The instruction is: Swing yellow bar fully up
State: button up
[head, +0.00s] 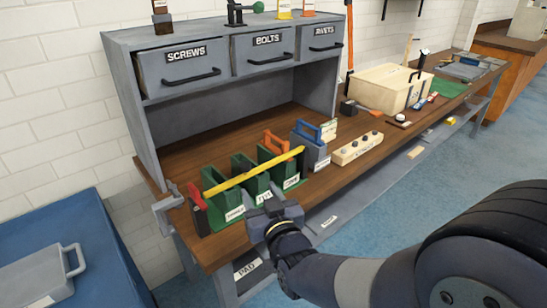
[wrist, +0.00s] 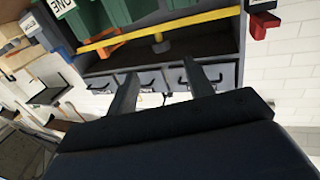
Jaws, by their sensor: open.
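The yellow bar (head: 250,174) runs across the row of green bins (head: 243,165) on the bench in the head view. Its left end is by a red piece (head: 196,196) and its right end by a dark post (head: 301,160). It also crosses the upper part of the wrist view (wrist: 165,28), in front of the bins. My gripper (head: 272,211) is in front of the bins, on the near side of the bar.
A grey cabinet with labelled drawers (head: 267,40) stands behind the bins. A blue-handled block (head: 312,147), a light block with knobs (head: 357,149) and a wooden box (head: 388,88) stand to the right. A grey vise-like clamp (head: 167,207) is at the bench's left edge.

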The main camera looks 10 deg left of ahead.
aim_at(247, 170)
jog(key=p+x, duration=0.1)
jog(key=x, duration=1)
jog(key=shift+w+a, duration=0.25)
grip_shut()
dwell(0.3)
